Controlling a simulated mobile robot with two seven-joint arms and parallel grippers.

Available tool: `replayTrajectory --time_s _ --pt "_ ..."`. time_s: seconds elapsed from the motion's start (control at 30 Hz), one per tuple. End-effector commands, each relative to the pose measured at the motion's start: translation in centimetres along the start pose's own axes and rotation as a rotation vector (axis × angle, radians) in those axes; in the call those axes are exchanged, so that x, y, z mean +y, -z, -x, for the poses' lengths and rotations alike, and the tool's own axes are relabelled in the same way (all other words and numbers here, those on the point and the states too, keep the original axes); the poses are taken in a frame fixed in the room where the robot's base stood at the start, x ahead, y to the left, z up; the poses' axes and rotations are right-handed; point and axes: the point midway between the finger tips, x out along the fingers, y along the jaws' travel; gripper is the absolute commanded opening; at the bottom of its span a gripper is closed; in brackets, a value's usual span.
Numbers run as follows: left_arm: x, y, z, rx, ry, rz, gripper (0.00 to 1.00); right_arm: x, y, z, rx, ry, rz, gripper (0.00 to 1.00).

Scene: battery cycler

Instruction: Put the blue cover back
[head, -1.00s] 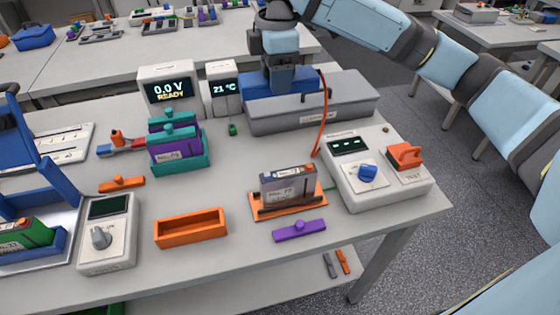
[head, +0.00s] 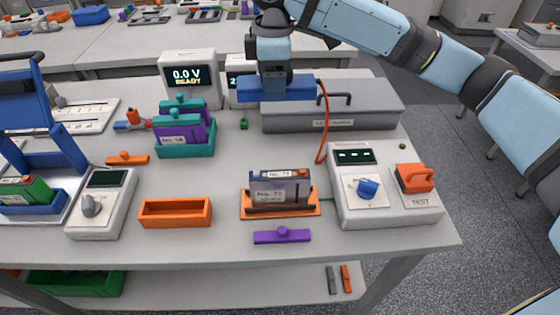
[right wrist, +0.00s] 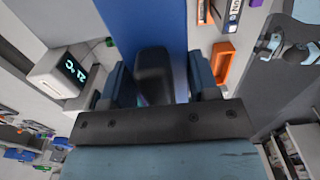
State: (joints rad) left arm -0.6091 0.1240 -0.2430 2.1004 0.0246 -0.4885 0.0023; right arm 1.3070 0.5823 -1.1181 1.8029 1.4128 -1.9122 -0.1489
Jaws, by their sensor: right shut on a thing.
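The blue cover (head: 275,89) hangs from my right gripper (head: 276,72), above the table at the back, in front of the left end of the grey case. In the right wrist view the cover (right wrist: 150,22) is a flat blue panel. The fingers of my right gripper (right wrist: 158,80) are shut on its dark upright handle (right wrist: 155,66). I cannot tell how high the cover is above the table. My left gripper is not in view.
The grey lidded case (head: 345,108) is behind and right of the cover. A teal holder (head: 185,150), an orange cradle with a battery (head: 280,188), an orange tray (head: 175,214) and a test unit (head: 385,205) stand nearer.

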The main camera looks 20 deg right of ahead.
Motion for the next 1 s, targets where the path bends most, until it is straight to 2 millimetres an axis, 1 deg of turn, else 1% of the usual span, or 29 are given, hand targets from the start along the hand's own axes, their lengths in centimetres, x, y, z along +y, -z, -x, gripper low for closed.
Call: replayTrajectory --time_s 0.07,0.17,0.2,0.27,0.4,0.5,0.63,0.77,0.87,1.0 --pt "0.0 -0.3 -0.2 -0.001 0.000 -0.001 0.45 0.0 0.0 -1.3 -0.002 0.002 -0.001 0.28" --pt "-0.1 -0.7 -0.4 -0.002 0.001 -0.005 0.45 -0.1 -0.1 -3.7 -0.003 0.003 -0.001 0.28" --pt "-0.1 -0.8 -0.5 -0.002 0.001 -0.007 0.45 -0.1 -0.1 -4.8 -0.004 0.004 -0.001 0.28" --pt "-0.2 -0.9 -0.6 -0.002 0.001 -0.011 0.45 -0.1 -0.1 -6.4 -0.003 0.003 0.000 0.28" --pt "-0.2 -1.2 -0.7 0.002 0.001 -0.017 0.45 -0.1 -0.1 -10.2 -0.002 0.003 0.000 0.28" --pt "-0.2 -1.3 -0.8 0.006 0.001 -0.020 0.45 -0.1 -0.1 -12.6 -0.003 0.003 -0.001 0.28" --pt "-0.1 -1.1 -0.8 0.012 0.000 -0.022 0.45 -0.1 -0.1 -14.7 -0.002 0.001 -0.001 0.28" --pt "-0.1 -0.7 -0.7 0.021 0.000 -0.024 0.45 -0.1 0.0 -15.5 0.000 0.000 -0.001 0.28" --pt "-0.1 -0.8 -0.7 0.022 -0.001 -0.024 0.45 -0.1 0.0 -16.3 -0.001 0.001 0.000 0.28" --pt "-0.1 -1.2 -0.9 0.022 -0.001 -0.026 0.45 -0.1 -0.1 -18.4 -0.002 0.002 0.000 0.28"
